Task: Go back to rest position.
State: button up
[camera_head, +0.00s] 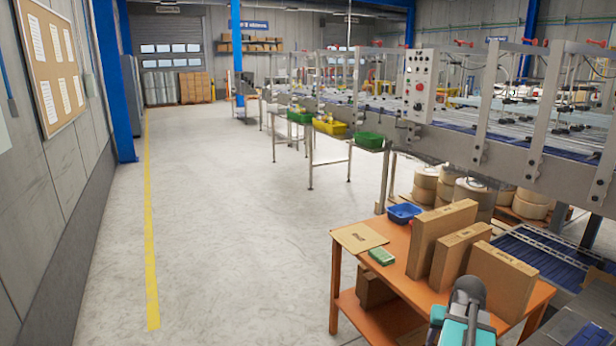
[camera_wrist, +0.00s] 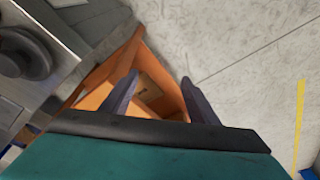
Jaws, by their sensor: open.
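My gripper (camera_wrist: 160,88) shows in the wrist view with its two dark fingers spread apart and nothing between them. Below and beyond the fingers is the orange table (camera_wrist: 135,50), with a cardboard box (camera_wrist: 150,93) seen between them. In the head view, part of my arm in teal and dark grey shows at the bottom right, in front of the orange table (camera_head: 400,250). My fingertips are not visible in the head view.
On the table stand several upright cardboard boxes (camera_head: 440,235), a blue bin (camera_head: 404,212), a green item (camera_head: 381,256) and a flat brown sheet (camera_head: 359,238). The conveyor machine (camera_head: 480,150) runs along the right. The floor (camera_head: 220,220) at left is clear.

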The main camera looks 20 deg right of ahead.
jog(key=w+a+f+n+g+y, duration=0.1)
jog(key=w+a+f+n, duration=0.1)
jog(key=a+f, duration=0.65)
jog(key=w+a+f+n+g+y, duration=0.15)
jog(key=a+f, duration=0.35)
jog(key=a, duration=0.7)
jog(key=w+a+f+n+g, duration=0.1)
jog(key=w+a+f+n, duration=0.1)
jog(key=a+f, duration=0.65)
jog(key=s+a+f+n+g, duration=0.1)
jog(key=s+a+f+g, duration=0.1)
jog(key=s+a+f, duration=0.4)
jog(key=s+a+f+n+g+h, duration=0.1)
jog(key=s+a+f+n+g, duration=0.1)
jog(key=s+a+f, duration=0.5)
jog(key=s+a, duration=0.4)
jog(key=s, duration=0.1)
jog(key=shift+a, duration=0.35)
jog(key=c, duration=0.6)
